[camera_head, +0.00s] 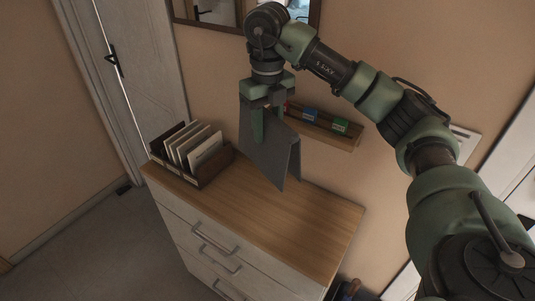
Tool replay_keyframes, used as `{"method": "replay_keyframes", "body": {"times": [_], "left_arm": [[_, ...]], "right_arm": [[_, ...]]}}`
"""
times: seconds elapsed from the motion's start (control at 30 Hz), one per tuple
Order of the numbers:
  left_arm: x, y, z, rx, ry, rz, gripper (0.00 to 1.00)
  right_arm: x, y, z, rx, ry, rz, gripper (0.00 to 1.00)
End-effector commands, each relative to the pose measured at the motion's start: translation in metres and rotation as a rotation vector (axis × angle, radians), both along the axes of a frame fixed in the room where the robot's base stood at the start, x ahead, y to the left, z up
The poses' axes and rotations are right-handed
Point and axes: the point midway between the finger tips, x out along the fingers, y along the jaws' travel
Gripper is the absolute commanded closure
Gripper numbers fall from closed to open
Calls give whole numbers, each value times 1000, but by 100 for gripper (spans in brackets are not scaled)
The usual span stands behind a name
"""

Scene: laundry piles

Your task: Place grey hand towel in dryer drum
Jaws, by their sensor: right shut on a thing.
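A grey hand towel (268,158) hangs folded over in my right gripper (263,132), which is shut on it. The gripper points down, and the towel hangs in front of the wall, above or at the back of a wooden dresser top; I cannot tell whether its lower corner touches the top. My right arm reaches in from the right side. My left gripper is not in the view. No dryer drum shows in this view.
A white dresser with a wooden top (308,224) stands below. A file holder (193,156) with envelopes or cards sits on its left end. A small wall shelf (324,130) is behind the towel. A door (128,75) is at the left. The dresser's right half is clear.

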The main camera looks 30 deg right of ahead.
Motion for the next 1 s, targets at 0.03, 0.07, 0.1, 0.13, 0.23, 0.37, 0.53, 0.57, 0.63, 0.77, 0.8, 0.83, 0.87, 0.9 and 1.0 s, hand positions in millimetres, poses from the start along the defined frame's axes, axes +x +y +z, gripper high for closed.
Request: {"method": "replay_keyframes", "body": {"times": [0.03, 0.07, 0.1, 0.13, 0.23, 0.37, 0.53, 0.57, 0.63, 0.77, 0.8, 0.83, 0.87, 0.9, 1.0], "left_arm": [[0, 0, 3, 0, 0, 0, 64], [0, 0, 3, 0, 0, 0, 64], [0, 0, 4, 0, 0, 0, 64], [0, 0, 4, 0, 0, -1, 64], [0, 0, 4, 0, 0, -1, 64], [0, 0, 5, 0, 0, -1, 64], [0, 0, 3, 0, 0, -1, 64], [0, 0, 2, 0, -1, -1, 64], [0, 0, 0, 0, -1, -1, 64], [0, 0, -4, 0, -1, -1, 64], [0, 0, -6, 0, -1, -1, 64], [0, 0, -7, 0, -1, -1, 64], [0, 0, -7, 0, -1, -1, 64], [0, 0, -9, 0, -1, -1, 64], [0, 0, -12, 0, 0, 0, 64]], "right_arm": [[1, 0, 10, -2, -3, -1, 100], [1, 0, 13, -2, -2, 0, 100], [1, 0, 17, -2, -2, -1, 100], [1, 0, 20, -1, -1, -1, 100], [0, 0, 25, 0, 0, -2, 100], [0, 0, 26, 0, 1, 0, 100], [-2, 5, 19, -1, 2, 115, 100], [-3, 8, 16, -1, 3, 162, 100], [-6, 15, 8, -1, 3, 308, 100], [-14, 32, -12, -2, 3, 670, 100], [-18, 37, -18, -2, 3, 792, 100], [-21, 42, -23, -1, 4, 883, 100], [-24, 46, -28, -1, 4, 975, 100], [-28, 52, -35, -1, 4, 1099, 100], [-41, 66, -52, 0, 4, 1408, 100]]}}
